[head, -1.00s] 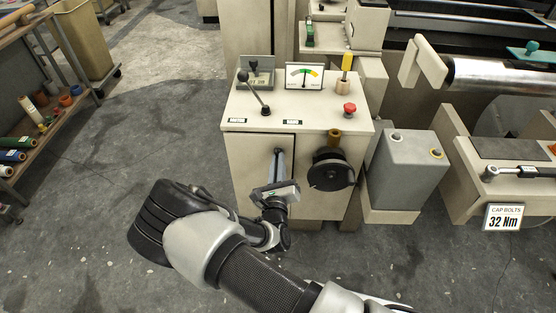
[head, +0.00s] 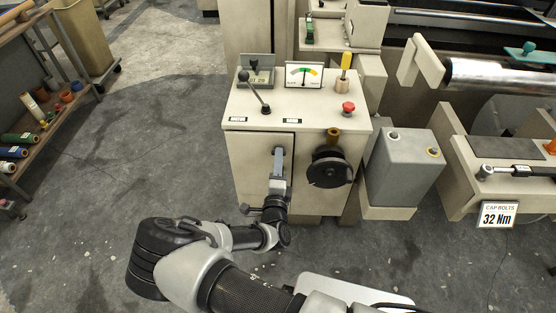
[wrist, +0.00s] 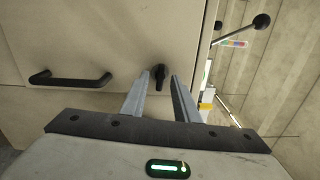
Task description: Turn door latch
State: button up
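The cabinet door (head: 250,165) is a beige panel on the front of the control cabinet and looks closed. In the wrist view the door latch (wrist: 160,70) is a small black knob with a downward-pointing lever. My gripper (wrist: 159,85) is open, with its two grey fingers apart and pointing at the door. The latch shows between the fingertips; I cannot tell whether they touch it. In the head view my gripper (head: 279,155) is in front of the door's right part and hides the latch.
A black handwheel (head: 329,170) sticks out just right of my gripper. A black bar handle (wrist: 70,79) is on the panel in the wrist view. A lever (head: 257,95) and red button (head: 348,108) are on the cabinet top. Open floor (head: 130,190) lies left.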

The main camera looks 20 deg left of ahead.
jog(key=p+v, duration=0.2)
jog(key=v, duration=0.3)
jog(key=shift+s+d, duration=0.1)
jog(key=shift+s, duration=0.3)
jog(key=shift+s, duration=0.1)
jog(key=v, duration=1.7)
jog(key=shift+d+p, duration=0.15)
jog(key=shift+p, duration=0.25)
jog(key=shift+r, duration=0.15)
